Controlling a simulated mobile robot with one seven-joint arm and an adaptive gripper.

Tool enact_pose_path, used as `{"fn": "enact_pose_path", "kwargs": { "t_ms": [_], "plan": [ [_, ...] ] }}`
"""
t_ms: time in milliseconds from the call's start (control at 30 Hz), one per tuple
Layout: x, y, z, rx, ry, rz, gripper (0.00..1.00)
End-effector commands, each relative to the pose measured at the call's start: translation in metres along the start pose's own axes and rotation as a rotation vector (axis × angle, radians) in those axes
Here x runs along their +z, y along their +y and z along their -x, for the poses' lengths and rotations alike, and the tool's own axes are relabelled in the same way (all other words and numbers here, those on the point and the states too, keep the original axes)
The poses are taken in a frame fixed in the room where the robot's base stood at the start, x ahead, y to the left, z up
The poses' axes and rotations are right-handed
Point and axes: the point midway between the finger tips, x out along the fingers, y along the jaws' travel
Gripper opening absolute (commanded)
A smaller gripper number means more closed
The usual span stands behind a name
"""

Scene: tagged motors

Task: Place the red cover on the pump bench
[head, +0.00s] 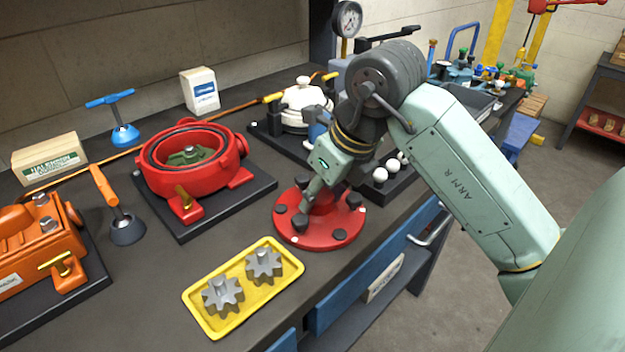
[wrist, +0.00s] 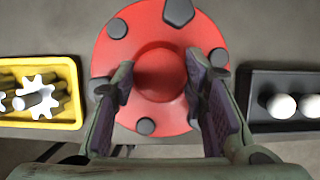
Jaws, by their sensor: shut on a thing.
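The red cover (head: 318,236) is a round red disc with dark bolt heads around its rim. It lies flat at the front edge of the dark bench top (head: 240,220). My gripper (head: 318,192) reaches down over its middle. In the wrist view, the red cover (wrist: 160,35) shows a raised round hub between the two fingers of my gripper (wrist: 160,95), which are shut on it. The red pump body (head: 188,160), open on top with a dark ring and a greenish part inside, stands on a black base plate to the left.
A yellow tray (head: 200,318) with two grey gears lies front left of the cover. A black tray (wrist: 250,110) with white balls is to its right. An orange machine (head: 40,240), an orange-handled tool (head: 120,215) and a white-lidded pot (head: 303,100) stand around.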

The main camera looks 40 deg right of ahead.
Motion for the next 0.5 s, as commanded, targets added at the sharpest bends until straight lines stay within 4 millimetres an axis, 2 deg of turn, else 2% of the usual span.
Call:
{"fn": "enact_pose_path", "kwargs": {
  "t_ms": [367, 400, 500],
  "plan": [
    [-0.0004, -0.0004, -0.0014, -0.003, -0.004, 0.0, 0.0],
    [-0.0007, -0.0002, -0.0015, -0.002, 0.0, 0.0, 0.42],
    [-0.0006, -0.0001, -0.0013, -0.001, -0.001, 0.0, 0.48]
  ]
}}
